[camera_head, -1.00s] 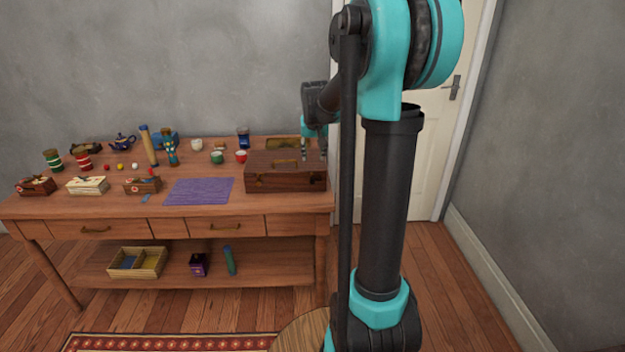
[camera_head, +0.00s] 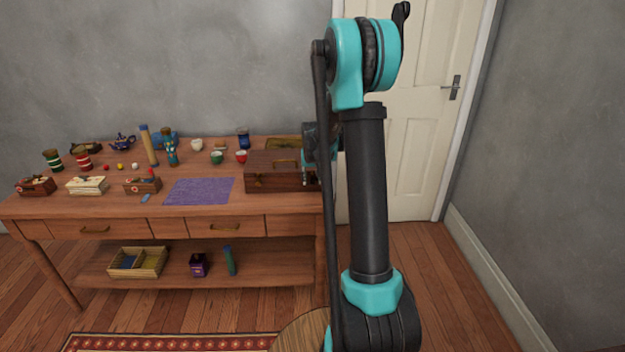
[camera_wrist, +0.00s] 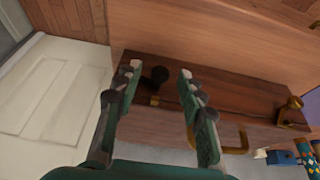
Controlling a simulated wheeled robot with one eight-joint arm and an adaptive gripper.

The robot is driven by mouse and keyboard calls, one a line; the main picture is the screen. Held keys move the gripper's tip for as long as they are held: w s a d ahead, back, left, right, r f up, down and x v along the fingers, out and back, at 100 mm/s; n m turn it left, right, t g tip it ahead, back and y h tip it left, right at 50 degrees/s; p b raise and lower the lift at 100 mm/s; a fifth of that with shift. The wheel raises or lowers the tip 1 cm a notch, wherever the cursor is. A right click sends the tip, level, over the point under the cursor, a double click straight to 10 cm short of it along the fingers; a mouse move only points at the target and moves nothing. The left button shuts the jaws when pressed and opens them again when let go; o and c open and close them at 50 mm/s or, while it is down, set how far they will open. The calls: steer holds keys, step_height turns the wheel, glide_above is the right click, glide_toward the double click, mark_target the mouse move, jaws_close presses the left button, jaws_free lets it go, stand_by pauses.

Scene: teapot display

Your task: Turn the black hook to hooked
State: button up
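A dark brown wooden box (camera_head: 270,182) stands at the right end of the table, with its lid down. It fills the middle of the wrist view (camera_wrist: 240,96). The black hook (camera_wrist: 154,78) is a small dark piece on the box front, above a small brass catch (camera_wrist: 154,100). My gripper (camera_wrist: 158,74) is open, its fingertips on either side of the black hook in the picture; I cannot tell whether they touch it. In the head view the hook is hidden behind my arm.
A brass latch (camera_wrist: 291,112) sits at the box's other end, and a brass handle (camera_wrist: 236,143) is on the lid. A purple mat (camera_head: 200,191) lies left of the box. A white door (camera_head: 415,180) is behind my arm.

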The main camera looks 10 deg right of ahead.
jaws_close()
stand_by(0.3)
steer(key=shift+a+h, duration=0.15)
steer(key=shift+h, duration=0.15)
steer(key=h, duration=0.2)
steer(key=shift+w+a+f+n+g+h, duration=0.1)
steer(key=shift+a+n+g+h, duration=0.2)
steer(key=shift+a+n, duration=0.1)
steer(key=shift+a+f+n+h, duration=0.1)
steer(key=shift+a+n+h, duration=0.15)
steer(key=shift+h, duration=0.95)
steer(key=h, duration=0.3)
steer(key=shift+w+a+f+n+g, duration=0.1)
steer(key=shift+a+f+n+g, duration=0.05)
steer(key=shift+f+n+g, duration=0.15)
steer(key=shift+a+f+n+h, duration=0.1)
steer(key=shift+n+h, duration=0.15)
steer(key=shift+h, duration=0.6)
steer(key=shift+a+f+n+h, duration=0.1)
steer(key=shift+n+h, duration=0.1)
steer(key=shift+h, duration=0.65)
steer(key=shift+d, duration=0.1)
